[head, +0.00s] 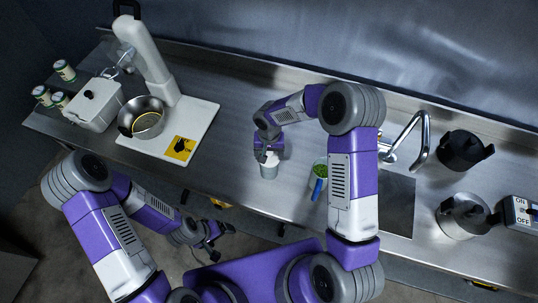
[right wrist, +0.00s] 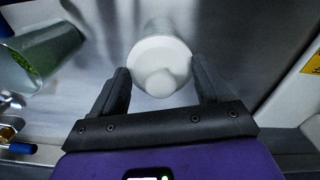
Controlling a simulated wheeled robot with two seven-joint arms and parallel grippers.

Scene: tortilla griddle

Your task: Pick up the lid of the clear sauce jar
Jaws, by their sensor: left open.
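The sauce jar (head: 269,172) stands on the steel counter near its front edge, small and pale. Its white round lid (right wrist: 160,62) with a rounded knob (right wrist: 160,82) sits on it in the right wrist view. My right gripper (head: 266,158) is right above the jar, pointing down, and partly hides the lid in the head view. In the right wrist view its two fingers (right wrist: 160,72) are spread on either side of the lid; I cannot tell whether they touch it. My left gripper (head: 219,243) is open and empty, low in front of the counter.
A white board (head: 200,122) with a metal bowl (head: 148,128) is at left.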

